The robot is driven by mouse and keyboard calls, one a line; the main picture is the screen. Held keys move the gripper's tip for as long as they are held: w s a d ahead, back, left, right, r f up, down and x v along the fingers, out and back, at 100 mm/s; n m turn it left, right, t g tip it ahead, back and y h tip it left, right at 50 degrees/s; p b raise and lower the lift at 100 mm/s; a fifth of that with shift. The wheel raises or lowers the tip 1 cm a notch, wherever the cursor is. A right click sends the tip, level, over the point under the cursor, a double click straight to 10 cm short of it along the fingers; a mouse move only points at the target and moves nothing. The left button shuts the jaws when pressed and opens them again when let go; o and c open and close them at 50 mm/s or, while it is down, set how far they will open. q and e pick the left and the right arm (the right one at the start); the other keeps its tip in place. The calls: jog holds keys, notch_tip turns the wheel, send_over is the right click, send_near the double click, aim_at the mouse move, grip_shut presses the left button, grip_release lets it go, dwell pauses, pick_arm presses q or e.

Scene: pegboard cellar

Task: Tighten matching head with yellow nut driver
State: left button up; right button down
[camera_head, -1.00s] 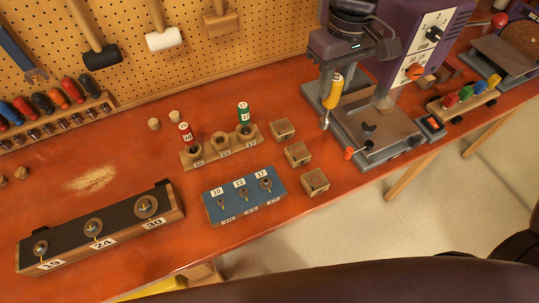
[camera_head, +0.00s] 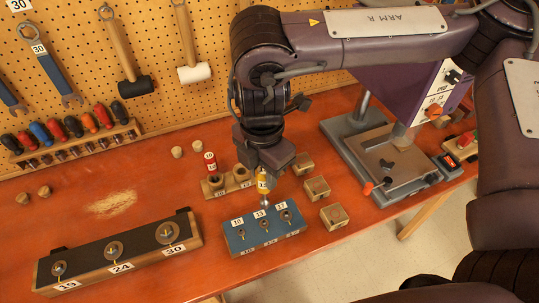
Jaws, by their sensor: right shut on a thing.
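My right gripper (camera_head: 264,165) is shut on the yellow nut driver (camera_head: 263,183), which hangs nearly upright with its shaft down. The shaft tip is at the blue block (camera_head: 249,249), by its middle label, 13; I cannot tell whether it touches. The block carries three heads: the left one (camera_head: 240,233) under label 10, the middle one (camera_head: 265,224) under 13, and the right one (camera_head: 286,215) under 17. The driver's label is too small to read surely. The wooden driver holder (camera_head: 219,191) behind holds a red driver (camera_head: 210,165); my gripper hides part of it. My left gripper is not in view.
Three small wooden boxes (camera_head: 317,187) stand right of the block, with the drill press base (camera_head: 387,165) beyond. A black-topped rail (camera_head: 118,253) with larger heads lies front left. Tools hang on the pegboard (camera_head: 155,60).

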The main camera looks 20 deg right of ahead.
aim_at(263, 199)
jog(key=shift+a+f+n, duration=0.25)
jog(key=shift+f+n, duration=0.05)
notch_tip(263, 199, down, 5)
jog(key=b, duration=0.5)
jog(key=shift+d+f+b, duration=0.1)
jog(key=shift+f+b, duration=0.6)
jog(key=shift+f, duration=0.1)
jog(key=shift+f+b, duration=0.7)
jog(key=shift+f, duration=0.35)
jog(key=shift+r, duration=0.1)
